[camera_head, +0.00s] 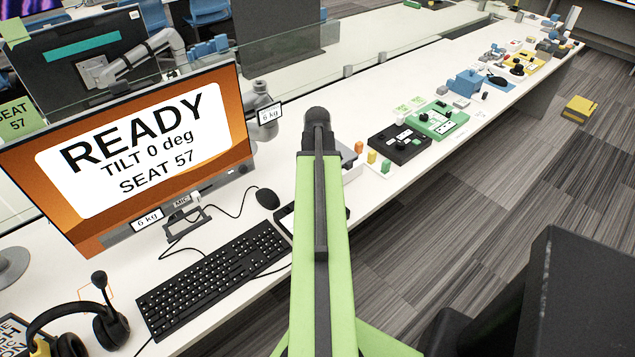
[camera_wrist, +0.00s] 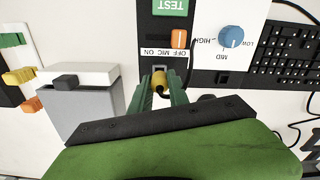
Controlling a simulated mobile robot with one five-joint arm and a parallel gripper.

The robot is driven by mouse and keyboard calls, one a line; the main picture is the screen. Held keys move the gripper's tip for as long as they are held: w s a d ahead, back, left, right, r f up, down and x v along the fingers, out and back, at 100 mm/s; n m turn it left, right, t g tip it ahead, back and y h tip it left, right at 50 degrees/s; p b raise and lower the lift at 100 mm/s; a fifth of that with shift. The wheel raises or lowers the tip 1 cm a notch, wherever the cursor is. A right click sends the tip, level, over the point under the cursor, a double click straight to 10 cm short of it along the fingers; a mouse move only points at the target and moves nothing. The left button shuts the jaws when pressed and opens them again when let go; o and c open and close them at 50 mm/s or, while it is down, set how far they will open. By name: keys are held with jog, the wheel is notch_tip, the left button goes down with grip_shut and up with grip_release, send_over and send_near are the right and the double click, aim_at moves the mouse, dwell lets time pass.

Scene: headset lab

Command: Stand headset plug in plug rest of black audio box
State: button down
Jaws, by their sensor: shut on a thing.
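In the wrist view my gripper (camera_wrist: 160,92) has its green fingers closed around a small yellow plug (camera_wrist: 158,80). The plug is directly in front of a small grey-rimmed square opening at the near end of the black audio box (camera_wrist: 158,23). I cannot tell whether the plug is inside this opening or above it. The box carries a green TEST button, an orange MIC switch (camera_wrist: 179,38) and a white panel with a blue knob (camera_wrist: 231,36). In the head view my arm hides the gripper, the plug and most of the box.
A keyboard (camera_head: 217,268) and a mouse (camera_head: 267,198) lie left of my arm. A headset (camera_head: 107,322) lies at lower left. A grey box (camera_wrist: 95,115) stands left of my gripper in the wrist view. A monitor (camera_head: 140,155) reads READY, TILT 0 deg.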

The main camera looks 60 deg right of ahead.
jog(key=shift+f+b, duration=1.05)
jog(key=shift+f, duration=0.05)
jog(key=c, duration=1.2)
grip_release()
jog(key=shift+r, duration=0.1)
jog(key=shift+o, duration=0.2)
notch_tip(320, 180, up, 18)
jog(key=p, duration=1.7)
jog(key=shift+f+p, duration=0.25)
jog(key=shift+p, duration=0.1)
